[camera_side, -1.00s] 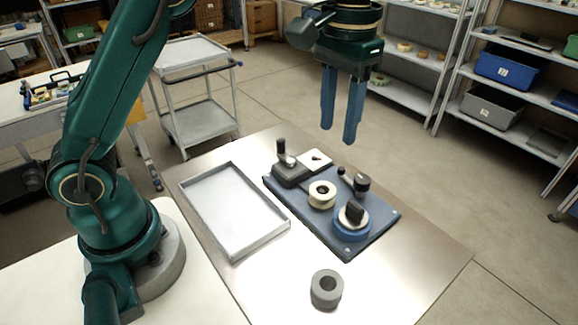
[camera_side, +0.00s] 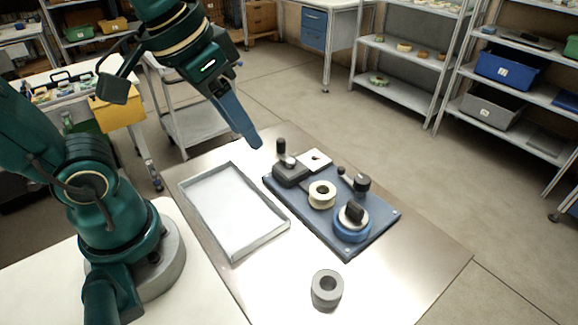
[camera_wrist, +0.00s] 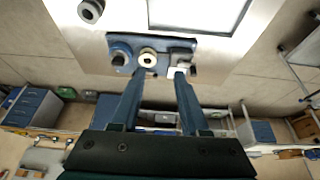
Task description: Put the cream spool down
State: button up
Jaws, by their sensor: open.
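The cream spool (camera_side: 321,195) stands on the blue base plate (camera_side: 375,236), between the black lever block (camera_side: 291,171) and the blue reel (camera_side: 351,226) with a black knob. In the wrist view the cream spool (camera_wrist: 148,58) shows beyond my fingertips, on the blue plate (camera_wrist: 166,43). My gripper (camera_side: 254,143) is above and behind the plate's far left end, tilted and well apart from the spool. In the wrist view my gripper (camera_wrist: 156,73) has its two blue fingers apart with nothing between them.
A shallow grey tray (camera_side: 217,248) lies left of the plate and looks empty. A grey ring (camera_side: 327,289) stands at the table's front. A white square piece (camera_side: 315,160) and a small black crank (camera_side: 360,182) are on the plate. Bare table surrounds the ring.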

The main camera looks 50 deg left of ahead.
jog(key=shift+t, duration=0.5)
jog(key=s+f, duration=0.3)
jog(key=shift+a, duration=0.3)
dwell(0.5)
